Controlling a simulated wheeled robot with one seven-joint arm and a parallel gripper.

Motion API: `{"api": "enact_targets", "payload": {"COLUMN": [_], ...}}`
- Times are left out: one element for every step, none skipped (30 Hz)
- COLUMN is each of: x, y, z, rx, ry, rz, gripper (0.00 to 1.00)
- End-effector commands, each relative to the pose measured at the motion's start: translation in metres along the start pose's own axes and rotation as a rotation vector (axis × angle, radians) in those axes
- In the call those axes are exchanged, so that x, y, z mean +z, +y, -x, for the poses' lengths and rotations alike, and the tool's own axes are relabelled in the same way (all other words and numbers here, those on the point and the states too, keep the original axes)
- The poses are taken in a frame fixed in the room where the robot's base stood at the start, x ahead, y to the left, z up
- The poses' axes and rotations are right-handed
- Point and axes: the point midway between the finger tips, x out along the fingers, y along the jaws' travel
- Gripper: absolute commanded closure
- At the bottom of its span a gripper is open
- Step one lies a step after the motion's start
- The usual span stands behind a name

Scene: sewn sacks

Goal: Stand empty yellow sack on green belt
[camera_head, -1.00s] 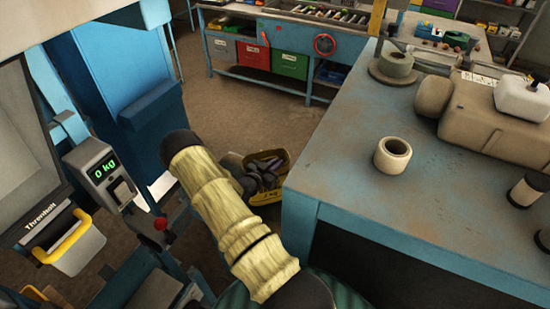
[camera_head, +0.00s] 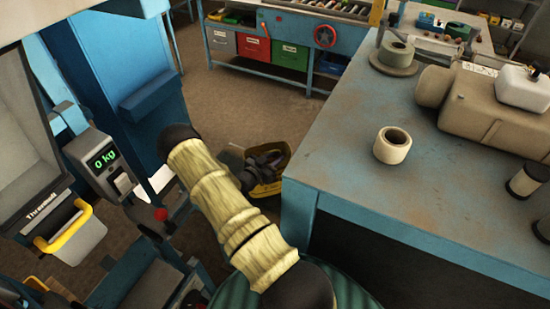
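A yellow sack (camera_head: 264,189) with dark lettering is low, just left of the blue bench. My gripper (camera_head: 268,163) is dark and overlaps the upper part of the sack. The frame does not show clearly whether its fingers are open or shut on the sack, or whether the sack touches the floor.
The blue bench (camera_head: 350,185) fills the right, bearing a cream roll (camera_head: 392,146) and a beige tank (camera_head: 490,108). At left is a machine with a 0 kg display (camera_head: 103,160) and a yellow handle (camera_head: 68,232). Open floor (camera_head: 240,100) lies beyond the sack.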

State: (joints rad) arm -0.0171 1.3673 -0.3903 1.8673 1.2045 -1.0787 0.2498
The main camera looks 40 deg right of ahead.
Motion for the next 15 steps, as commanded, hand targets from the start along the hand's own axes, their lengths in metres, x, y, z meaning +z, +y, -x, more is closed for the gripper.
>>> {"api": "enact_targets", "payload": {"x": [0.003, 0.004, 0.004, 0.004, 0.004, 0.004, 0.004, 0.005, 0.004, 0.004, 0.004, 0.004, 0.004, 0.004, 0.003], "y": [-0.001, -0.001, -0.001, -0.001, -0.001, -0.001, -0.001, -0.001, -0.001, -0.001, -0.001, -0.001, 0.000, -0.001, -0.001], "z": [0.008, 0.012, 0.019, 0.025, 0.031, 0.039, 0.045, 0.051, 0.059, 0.065, 0.071, 0.078, 0.084, 0.088, 0.094], "rx": [-0.002, -0.003, -0.004, -0.004, -0.004, -0.004, -0.004, -0.004, -0.004, -0.004, -0.004, -0.003, -0.004, -0.004, -0.003], "ry": [-0.002, -0.002, -0.002, -0.002, -0.001, -0.001, -0.001, -0.002, -0.002, -0.002, -0.002, 0.000, -0.001, -0.001, -0.001], "rz": [-0.001, 0.000, 0.000, -0.001, 0.000, -0.001, 0.000, 0.000, -0.001, 0.000, 0.001, 0.000, 0.001, 0.001, 0.000], "gripper": [0.71, 0.71, 0.71, 0.71, 0.71, 0.71, 0.71, 0.71, 0.71, 0.71, 0.71, 0.71, 0.71, 0.71, 0.71]}}
